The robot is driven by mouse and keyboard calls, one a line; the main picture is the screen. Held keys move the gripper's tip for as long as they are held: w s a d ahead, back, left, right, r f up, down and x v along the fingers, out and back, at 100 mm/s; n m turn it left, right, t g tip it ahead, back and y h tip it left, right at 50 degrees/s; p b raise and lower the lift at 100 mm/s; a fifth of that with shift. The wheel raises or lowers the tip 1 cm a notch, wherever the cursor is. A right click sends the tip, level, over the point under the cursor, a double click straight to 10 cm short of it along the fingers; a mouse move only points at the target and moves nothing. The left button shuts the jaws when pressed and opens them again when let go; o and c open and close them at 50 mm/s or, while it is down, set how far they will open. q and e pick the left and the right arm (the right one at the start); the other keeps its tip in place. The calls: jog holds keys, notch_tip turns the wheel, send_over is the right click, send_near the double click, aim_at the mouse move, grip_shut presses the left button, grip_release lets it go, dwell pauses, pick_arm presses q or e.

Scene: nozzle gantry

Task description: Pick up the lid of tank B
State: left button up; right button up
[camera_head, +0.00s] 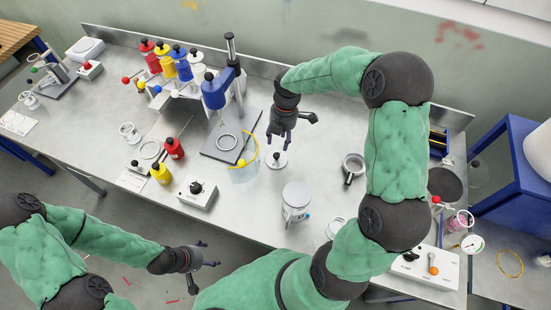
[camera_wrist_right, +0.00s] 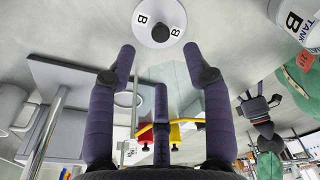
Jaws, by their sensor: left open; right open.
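The lid of tank B (camera_head: 270,163) is a small white disc with a black knob, lying on the grey bench just below my right gripper in the head view. In the right wrist view the lid (camera_wrist_right: 145,33) shows "B" labels around its black knob, just beyond the fingertips. My right gripper (camera_head: 285,138) is open and empty, with its fingers (camera_wrist_right: 158,62) spread and apart from the lid. A white tank (camera_head: 296,196) stands in front of the lid; the right wrist view shows a tank labelled "TANK B" (camera_wrist_right: 292,22). My left gripper (camera_head: 210,256) is open and empty, in front of the bench.
A knobbed control box (camera_head: 197,194) and red and yellow bottles are further left.

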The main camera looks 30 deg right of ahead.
aim_at(276, 155)
notch_tip(276, 155, down, 3)
jog(key=shift+a+r, duration=0.1)
jog(key=shift+a, duration=0.05)
jog(key=shift+a+f+b, duration=0.25)
jog(key=shift+f+b, duration=0.25)
jog(key=shift+f, duration=0.85)
jog(key=shift+a+f+b, duration=0.2)
jog(key=shift+f+b, duration=0.25)
jog(key=shift+f, duration=0.85)
jog(key=shift+r, duration=0.1)
grip_shut()
